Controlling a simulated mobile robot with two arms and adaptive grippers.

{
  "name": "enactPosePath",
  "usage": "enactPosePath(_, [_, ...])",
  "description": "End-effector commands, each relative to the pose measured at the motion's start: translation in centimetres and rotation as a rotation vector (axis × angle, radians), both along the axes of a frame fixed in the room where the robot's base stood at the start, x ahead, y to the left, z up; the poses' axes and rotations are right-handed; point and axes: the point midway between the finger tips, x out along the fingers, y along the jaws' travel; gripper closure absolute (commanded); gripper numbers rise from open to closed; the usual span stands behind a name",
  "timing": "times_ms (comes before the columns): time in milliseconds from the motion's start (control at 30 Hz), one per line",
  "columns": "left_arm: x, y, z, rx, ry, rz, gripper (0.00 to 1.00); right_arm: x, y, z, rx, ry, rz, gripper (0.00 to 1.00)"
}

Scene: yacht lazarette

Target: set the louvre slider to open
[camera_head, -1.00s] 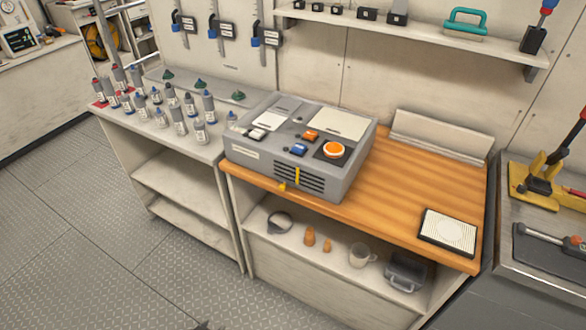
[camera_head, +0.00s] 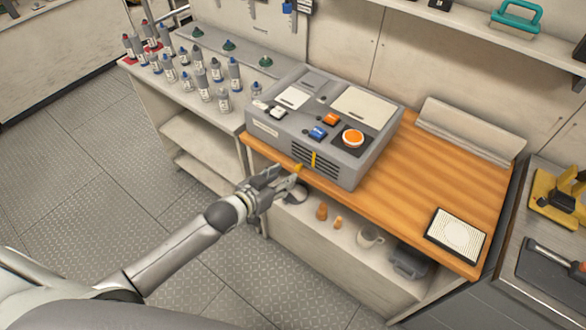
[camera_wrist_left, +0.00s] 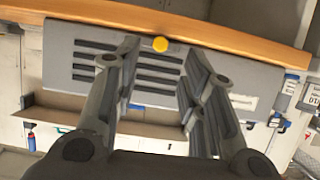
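The louvre (camera_head: 316,162) is a set of dark slots in the front face of a grey control box (camera_head: 362,165) on the wooden counter. A small yellow knob (camera_head: 298,167) sits at the louvre's lower left, close to the fingertips. My left gripper (camera_head: 287,183) is in front of the box, pointing at it. The left wrist view looks inverted; there the open fingers (camera_wrist_left: 160,62) flank the slots (camera_wrist_left: 155,72), with the yellow knob (camera_wrist_left: 160,44) between the tips. I cannot tell whether they touch it. My right gripper is not in view.
The wooden counter (camera_head: 430,190) edge runs just below the box front. A shelf under it holds a mug (camera_head: 369,237) and orange items. Several bottles (camera_head: 203,85) stand on the left bench. A white-topped pad (camera_head: 456,235) lies at the counter's right.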

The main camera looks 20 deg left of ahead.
Motion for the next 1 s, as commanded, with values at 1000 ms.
enactPosePath(1000, [5.0,-1.8,-2.2,0.001,0.000,0.000,0.86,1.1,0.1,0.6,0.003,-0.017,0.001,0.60])
